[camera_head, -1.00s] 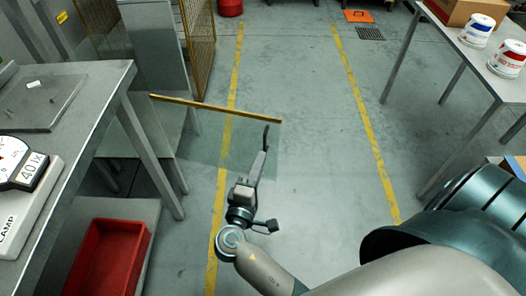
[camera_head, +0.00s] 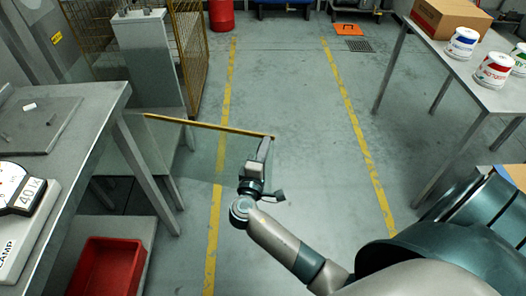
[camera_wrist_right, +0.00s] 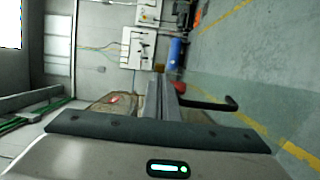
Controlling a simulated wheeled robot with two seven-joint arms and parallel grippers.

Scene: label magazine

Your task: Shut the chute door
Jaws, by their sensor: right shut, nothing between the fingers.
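What looks like the chute door (camera_head: 205,125) is a clear panel with a yellow top edge, in the head view. It juts out over the floor to the right of the left bench, so it stands open. My right gripper (camera_head: 265,146) is shut and empty at the free, right-hand end of that edge. I cannot tell whether it touches the panel. In the right wrist view my shut fingers (camera_wrist_right: 164,100) point ahead, with a black hooked bar (camera_wrist_right: 210,104) just to their right. My left gripper is not in view.
A metal bench (camera_head: 95,115) with a scale (camera_head: 20,205) stands at the left, above a red bin (camera_head: 108,265). A table (camera_head: 470,78) with a cardboard box (camera_head: 450,18) and tubs is at the right. The floor (camera_head: 310,110) between is clear.

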